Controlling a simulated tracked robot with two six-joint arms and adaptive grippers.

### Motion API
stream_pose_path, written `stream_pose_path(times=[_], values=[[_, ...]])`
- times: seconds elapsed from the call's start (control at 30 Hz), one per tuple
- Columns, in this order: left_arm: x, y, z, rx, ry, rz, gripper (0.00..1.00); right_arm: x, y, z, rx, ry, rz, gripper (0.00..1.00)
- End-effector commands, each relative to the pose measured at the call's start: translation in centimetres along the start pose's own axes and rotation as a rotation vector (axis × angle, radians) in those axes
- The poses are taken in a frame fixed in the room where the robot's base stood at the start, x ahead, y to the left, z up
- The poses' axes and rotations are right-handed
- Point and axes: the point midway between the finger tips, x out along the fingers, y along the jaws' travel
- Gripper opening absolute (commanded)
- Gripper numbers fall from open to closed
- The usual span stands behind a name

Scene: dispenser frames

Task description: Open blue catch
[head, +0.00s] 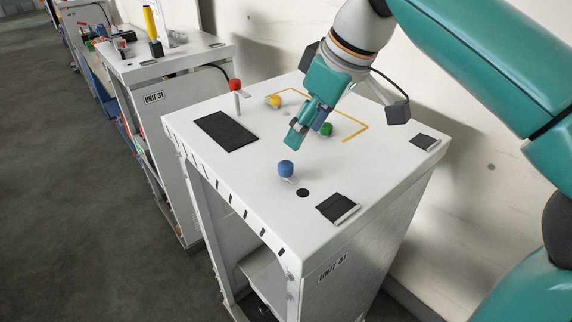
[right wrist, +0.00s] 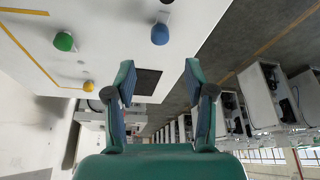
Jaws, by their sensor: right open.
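The blue catch (head: 286,168) is a round blue knob on the white top of the unit marked "UNIT 41", near a dark round hole. It also shows in the right wrist view (right wrist: 160,34), above the space between the fingers. My right gripper (head: 307,130) is open and empty. In the head view it hangs above the top, just behind the blue catch and apart from it. Its two fingers frame a gap in the right wrist view (right wrist: 158,66). My left gripper is in neither view.
A green knob (head: 327,130) sits close to the right gripper. A yellow knob (head: 273,101) lies farther back, and a red knob (head: 235,85) stands on an upright stem. Black pads (head: 226,131) lie on the top. Another unit (head: 165,62) stands at back left.

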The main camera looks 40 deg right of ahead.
Motion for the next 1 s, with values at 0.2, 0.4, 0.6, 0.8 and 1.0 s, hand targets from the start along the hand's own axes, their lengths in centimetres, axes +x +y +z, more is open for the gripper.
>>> stream_pose_path(times=[0.2, 0.4, 0.6, 0.8, 1.0], values=[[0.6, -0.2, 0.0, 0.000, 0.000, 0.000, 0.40, 4.8, 0.0, 0.1, 0.001, -0.004, -0.002, 0.54], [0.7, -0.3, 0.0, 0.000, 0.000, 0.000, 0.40, 7.8, 0.0, 0.1, 0.002, -0.002, -0.001, 0.54], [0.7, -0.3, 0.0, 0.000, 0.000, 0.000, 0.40, 9.1, 0.0, 0.1, 0.002, 0.000, 0.000, 0.54], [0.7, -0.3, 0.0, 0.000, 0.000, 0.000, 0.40, 9.2, 0.0, 0.1, 0.002, 0.001, 0.000, 0.54], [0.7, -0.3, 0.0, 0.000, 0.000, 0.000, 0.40, 9.2, 0.1, 0.1, 0.002, 0.001, 0.000, 0.36]])
